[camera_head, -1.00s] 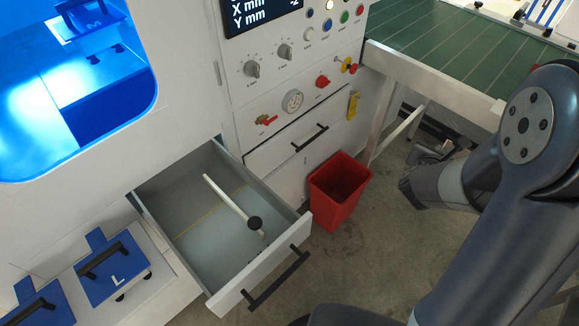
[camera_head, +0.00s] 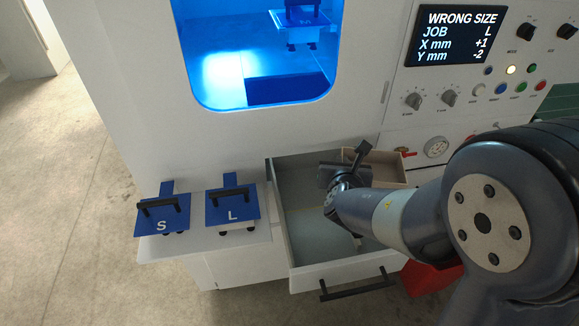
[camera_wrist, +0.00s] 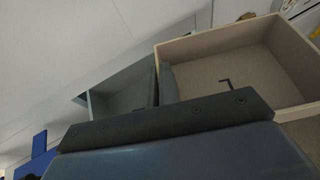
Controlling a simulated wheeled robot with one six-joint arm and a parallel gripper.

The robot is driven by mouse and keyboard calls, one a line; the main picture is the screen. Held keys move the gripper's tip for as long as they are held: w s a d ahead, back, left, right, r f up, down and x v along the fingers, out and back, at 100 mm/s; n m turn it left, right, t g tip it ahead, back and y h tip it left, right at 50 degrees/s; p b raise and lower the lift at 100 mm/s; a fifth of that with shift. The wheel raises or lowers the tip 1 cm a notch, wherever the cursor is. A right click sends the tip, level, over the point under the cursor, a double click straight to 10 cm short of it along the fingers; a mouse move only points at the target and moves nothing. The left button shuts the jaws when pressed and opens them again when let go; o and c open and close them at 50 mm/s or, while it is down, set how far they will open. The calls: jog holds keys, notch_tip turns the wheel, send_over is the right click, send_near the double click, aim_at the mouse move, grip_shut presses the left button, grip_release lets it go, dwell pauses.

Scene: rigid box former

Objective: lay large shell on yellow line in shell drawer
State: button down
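The large shell (camera_head: 395,171) is a tan, open-topped box. My gripper (camera_head: 350,170) appears shut on its near-left wall and holds it above the back right of the shell drawer. In the wrist view the shell (camera_wrist: 235,75) shows its empty inside, and its left wall is at my gripper's fingers (camera_wrist: 163,85). The grey shell drawer (camera_head: 335,272) is pulled open below my arm; part of it also shows in the wrist view (camera_wrist: 122,92). The yellow line on its floor is not clear now; my forearm covers much of the drawer.
Blue plates marked S (camera_head: 163,217) and L (camera_head: 232,206) rest on a ledge left of the drawer. The control screen (camera_head: 461,36) reads WRONG SIZE, JOB L. A red bin (camera_head: 432,281) stands right of the drawer. The drawer's left part looks clear.

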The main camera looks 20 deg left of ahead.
jog(key=s+a+r+n+g+y, duration=0.1)
jog(key=s+a+n+y, duration=0.1)
jog(key=s+a, duration=0.3)
jog(key=s+a+r+n+g+y, duration=0.1)
jog(key=s+a+n+y, duration=0.1)
jog(key=a, duration=0.5)
notch_tip(320, 180, down, 8)
jog(key=b, duration=0.6)
jog(key=shift+s+a+r, duration=0.15)
jog(key=c, duration=1.6)
grip_release()
jog(key=shift+s, duration=0.15)
jog(key=p+v, duration=0.1)
jog(key=v, duration=0.9)
jog(key=shift+s, duration=0.3)
